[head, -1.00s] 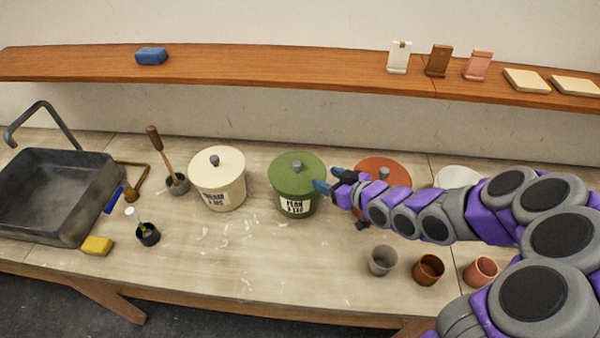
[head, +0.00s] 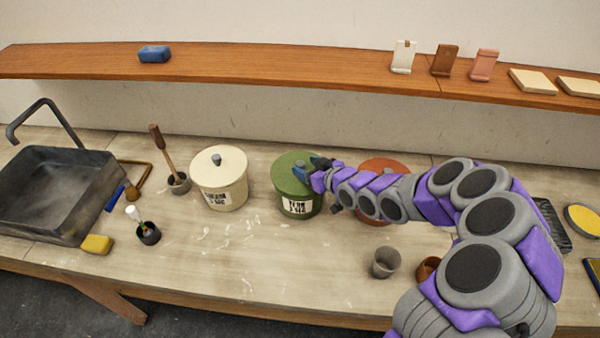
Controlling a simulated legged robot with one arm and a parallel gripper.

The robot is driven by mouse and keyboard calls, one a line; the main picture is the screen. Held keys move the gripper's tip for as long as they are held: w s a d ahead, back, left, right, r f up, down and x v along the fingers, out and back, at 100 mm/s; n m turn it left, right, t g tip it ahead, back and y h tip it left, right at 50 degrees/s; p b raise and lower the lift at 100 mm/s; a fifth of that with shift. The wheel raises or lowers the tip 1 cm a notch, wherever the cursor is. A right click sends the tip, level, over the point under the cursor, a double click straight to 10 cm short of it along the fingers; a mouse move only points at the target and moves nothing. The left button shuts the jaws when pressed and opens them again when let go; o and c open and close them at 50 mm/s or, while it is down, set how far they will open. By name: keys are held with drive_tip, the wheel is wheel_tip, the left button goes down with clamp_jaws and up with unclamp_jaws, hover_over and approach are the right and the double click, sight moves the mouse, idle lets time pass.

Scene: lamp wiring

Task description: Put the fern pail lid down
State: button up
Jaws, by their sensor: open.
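The green fern pail (head: 297,205) stands upright on the bench, with a blurred label on its front. Its green lid (head: 285,182) sits on top of the pail and looks level. My gripper (head: 309,168) is open, with its blue fingertips over the back right part of the lid, at the knob. The knob is mostly hidden by the fingers, so I cannot tell whether they touch it.
A cream pail (head: 220,185) with its lid on stands to the left, and a terracotta pail (head: 383,165) stands behind my arm. A grey cup (head: 384,262) stands in front. The bench left of it is clear. A wooden shelf (head: 260,62) runs along the wall.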

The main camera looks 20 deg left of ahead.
drive_tip(key=shift+x, duration=1.4)
drive_tip(key=shift+r, duration=0.1)
drive_tip(key=shift+c, duration=0.3)
clamp_jaws()
